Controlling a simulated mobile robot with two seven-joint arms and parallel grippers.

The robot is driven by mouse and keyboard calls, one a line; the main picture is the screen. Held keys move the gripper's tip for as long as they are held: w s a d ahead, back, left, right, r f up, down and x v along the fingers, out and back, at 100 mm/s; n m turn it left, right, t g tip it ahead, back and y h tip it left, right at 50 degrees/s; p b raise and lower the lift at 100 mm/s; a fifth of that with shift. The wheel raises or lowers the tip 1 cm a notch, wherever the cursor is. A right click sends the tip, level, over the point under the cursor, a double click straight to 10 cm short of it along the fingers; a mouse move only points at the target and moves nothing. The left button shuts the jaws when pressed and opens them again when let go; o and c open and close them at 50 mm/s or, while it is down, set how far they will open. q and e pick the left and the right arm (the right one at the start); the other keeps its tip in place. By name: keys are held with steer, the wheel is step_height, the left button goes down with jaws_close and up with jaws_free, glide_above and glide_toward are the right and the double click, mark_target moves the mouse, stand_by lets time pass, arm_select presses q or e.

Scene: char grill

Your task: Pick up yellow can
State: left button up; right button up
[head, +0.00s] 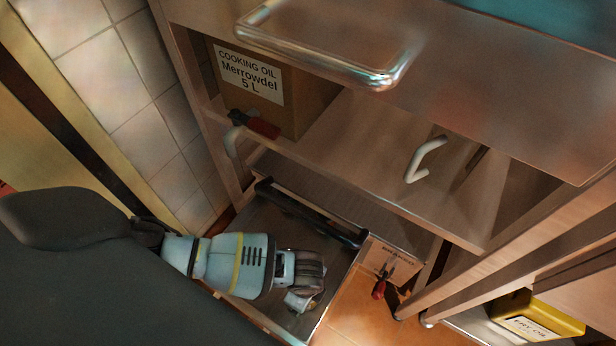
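A yellow can (536,318) with a white label, seemingly reading "FRY OIL", is at the lower right on a low shelf under the counter. The frame's bottom edge and the shelf edge are close to it. My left arm comes in from the lower left, and its wrist is over the open drawer. My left gripper (302,301) is small and partly hidden at the end of the wrist, well to the left of the can. I cannot tell whether its fingers are open or shut. My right gripper is not in view.
A cooking oil box (262,85) stands on the cabinet shelf. An open drawer (268,225) lies below my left arm. Cabinet legs (470,262) stand between my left gripper and the can. A red-and-black object (380,284) is by the drawer front. Tiled floor (350,318) shows clear.

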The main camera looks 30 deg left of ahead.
arm_select(q)
steer(key=shift+f, duration=0.45)
steer(key=shift+r, duration=0.1)
steer(key=c, duration=1.3)
steer(key=shift+o, duration=0.2)
steer(key=shift+r, duration=0.15)
step_height(320, 180, up, 10)
steer(key=p, duration=0.5)
